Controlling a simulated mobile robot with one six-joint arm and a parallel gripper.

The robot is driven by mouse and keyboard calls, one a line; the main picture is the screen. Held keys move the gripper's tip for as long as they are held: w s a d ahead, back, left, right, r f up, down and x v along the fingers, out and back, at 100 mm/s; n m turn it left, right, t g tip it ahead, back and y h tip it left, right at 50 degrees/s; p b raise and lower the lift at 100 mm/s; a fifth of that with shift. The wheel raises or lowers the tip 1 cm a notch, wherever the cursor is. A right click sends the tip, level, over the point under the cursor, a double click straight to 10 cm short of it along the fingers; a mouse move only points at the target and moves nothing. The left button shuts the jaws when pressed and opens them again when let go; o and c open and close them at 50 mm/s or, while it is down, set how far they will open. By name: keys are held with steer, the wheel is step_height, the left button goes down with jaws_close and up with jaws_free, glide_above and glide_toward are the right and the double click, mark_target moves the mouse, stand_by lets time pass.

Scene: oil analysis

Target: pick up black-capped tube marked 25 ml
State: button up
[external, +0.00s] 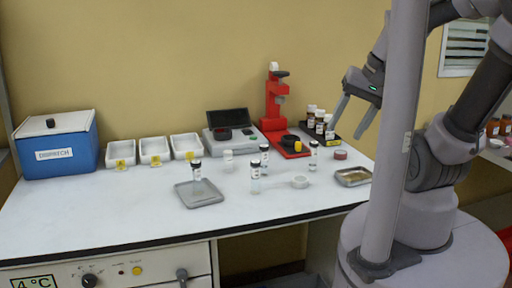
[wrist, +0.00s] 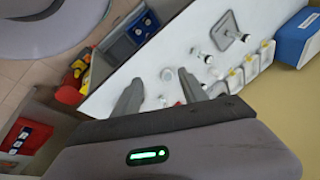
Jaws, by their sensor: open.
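Several clear black-capped tubes stand upright on the white bench. One tube (external: 255,182) is near the front middle, one (external: 264,157) is behind it, and one (external: 313,158) is farther right. Another tube (external: 197,171) stands on a grey square tray (external: 207,198). The labels are too small to read, so I cannot tell which is marked 25 ml. My gripper (external: 344,129) is open and empty, above the right back part of the bench and apart from all tubes. In the wrist view my gripper's fingers (wrist: 160,82) are spread, with small tubes beyond them.
A red stand (external: 273,100), a scale (external: 228,138) and brown bottles (external: 320,122) stand at the back. White trays (external: 154,147) and a blue box (external: 59,148) are at the left. A metal dish (external: 353,177) lies near the right edge. The front left bench is clear.

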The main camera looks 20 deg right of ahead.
steer(key=a+f+m+g+y, duration=0.2)
steer(key=a+f+g+y, duration=0.15)
steer(key=f+g, duration=0.2)
steer(key=m+t+y+p, duration=0.3)
steer(key=m+t+y, duration=0.75)
steer(key=m, duration=0.75)
glide_toward(256, 173)
steer(key=w+a+b, duration=0.1)
steer(key=w+a, duration=0.1)
steer(key=w+a+t+h+b, duration=0.1)
steer(key=w+a, duration=0.1)
steer(key=a, duration=0.1)
steer(key=w+a+h+b, duration=0.1)
steer(key=w+a, duration=0.1)
steer(key=a, duration=0.1)
steer(key=shift+w+a+t, duration=0.1)
steer(key=shift+a+t, duration=0.15)
steer(key=shift+t, duration=0.05)
steer(key=shift+r, duration=0.1)
jaws_close()
